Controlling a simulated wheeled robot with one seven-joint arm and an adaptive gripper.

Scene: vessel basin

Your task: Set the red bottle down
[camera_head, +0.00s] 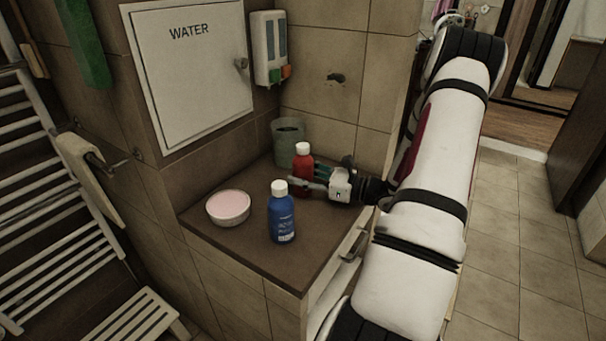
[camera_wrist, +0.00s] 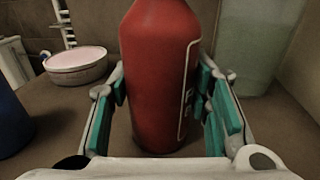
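The red bottle (camera_head: 302,172) with a white cap is upright at the back of the brown counter (camera_head: 255,250). My gripper (camera_head: 318,184) reaches it from the right, low on its body. In the wrist view the red bottle (camera_wrist: 160,75) fills the space between the teal finger pads (camera_wrist: 162,95), which lie against both its sides. My gripper is shut on it. The bottle's base appears at or very near the counter top; I cannot tell for certain whether it touches. Its cap is outside the wrist view.
A blue bottle (camera_head: 282,215) stands in front, near the counter's front edge. A bowl with pink content (camera_head: 228,207) is at the left. A grey-green cup (camera_head: 287,143) stands just behind the red bottle. Bare counter lies between bowl and cup.

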